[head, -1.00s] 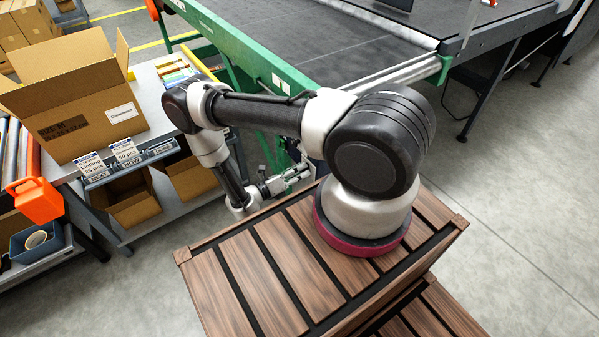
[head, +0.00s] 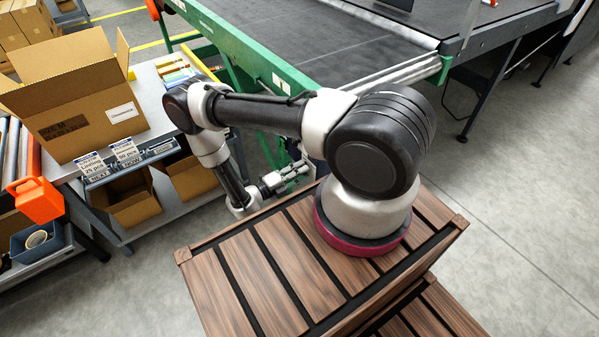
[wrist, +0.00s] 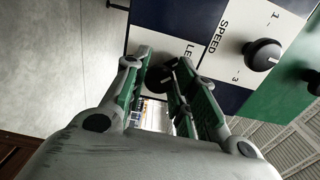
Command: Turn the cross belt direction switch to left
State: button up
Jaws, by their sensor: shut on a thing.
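The cross belt direction switch is a black knob (wrist: 158,77) on the panel, partly hidden by the fingers. Lettering starting "LE" shows on the white patch beside it. My gripper (wrist: 163,70) has its two green-padded fingers on either side of the knob and is shut on it. Which way the knob points cannot be made out. In the head view my gripper (head: 296,172) is low beside the green conveyor frame, and the switch cannot be made out there.
A black speed knob (wrist: 262,55) sits on the same panel, right of my fingers. Another dark knob (wrist: 312,80) is at the right edge. The green conveyor frame (head: 265,70) stands behind my arm. A shelf with an open carton (head: 85,105) is at left.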

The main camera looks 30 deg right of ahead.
jog(key=shift+w+n, duration=0.1)
jog(key=shift+n, duration=0.2)
jog(key=shift+a, duration=0.1)
jog(key=o, duration=1)
jog(key=a, duration=1.2)
jog(key=shift+s, duration=0.25)
